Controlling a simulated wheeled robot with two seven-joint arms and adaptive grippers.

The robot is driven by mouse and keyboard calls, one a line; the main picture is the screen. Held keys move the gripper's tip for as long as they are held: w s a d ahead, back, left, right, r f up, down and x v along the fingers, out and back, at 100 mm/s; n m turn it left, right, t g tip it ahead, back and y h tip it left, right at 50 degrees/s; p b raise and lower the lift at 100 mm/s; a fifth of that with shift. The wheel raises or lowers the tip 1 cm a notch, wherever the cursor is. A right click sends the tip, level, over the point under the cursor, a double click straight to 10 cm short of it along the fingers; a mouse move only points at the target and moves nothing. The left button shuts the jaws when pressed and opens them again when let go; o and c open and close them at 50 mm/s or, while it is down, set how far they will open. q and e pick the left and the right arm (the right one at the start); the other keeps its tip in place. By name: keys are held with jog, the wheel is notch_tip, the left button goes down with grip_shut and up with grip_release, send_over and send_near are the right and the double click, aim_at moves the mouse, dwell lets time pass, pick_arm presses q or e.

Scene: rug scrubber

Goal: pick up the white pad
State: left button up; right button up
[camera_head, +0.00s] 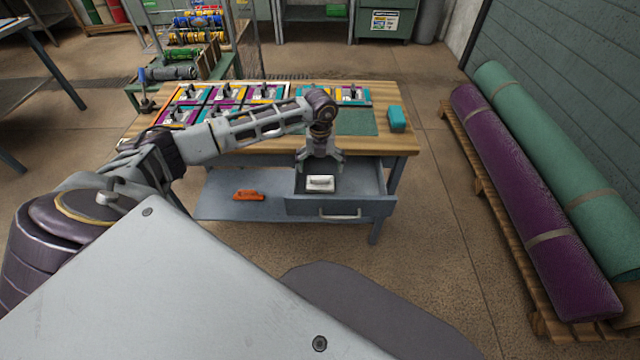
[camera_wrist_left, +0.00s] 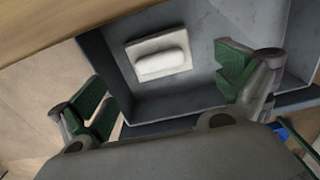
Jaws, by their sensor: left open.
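The white pad (camera_head: 320,183) lies in the open drawer (camera_head: 341,206) under the wooden table. In the left wrist view the pad (camera_wrist_left: 159,55) is a pale rectangular plate with a rounded white grip on top, lying flat on the grey drawer floor near one wall. My left gripper (camera_head: 319,160) hangs above the drawer, pointing down over the pad. In the left wrist view its two green-padded fingers (camera_wrist_left: 168,95) are spread wide and nothing is between them; the pad shows beyond them. My right gripper is not in view.
The wooden table (camera_head: 400,145) carries several coloured panels, a green mat (camera_head: 357,122) and a teal block (camera_head: 397,118). An orange tool (camera_head: 249,195) lies on the lower shelf. Rolled purple (camera_head: 530,200) and green rugs (camera_head: 560,170) lie at the right. The floor between is clear.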

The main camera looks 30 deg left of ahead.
aim_at(320, 177)
pick_arm(q)
jog(key=shift+f, duration=0.85)
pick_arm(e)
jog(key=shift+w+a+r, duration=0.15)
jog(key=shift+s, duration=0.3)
pick_arm(q)
jog(key=shift+f, duration=0.15)
jog(key=f, duration=0.3)
jog(key=shift+s+f, duration=0.2)
jog(key=shift+f, duration=0.75)
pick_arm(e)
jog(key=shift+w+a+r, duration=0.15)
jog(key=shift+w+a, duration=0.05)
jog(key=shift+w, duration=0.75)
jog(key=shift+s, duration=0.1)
pick_arm(q)
jog(key=c, duration=0.9)
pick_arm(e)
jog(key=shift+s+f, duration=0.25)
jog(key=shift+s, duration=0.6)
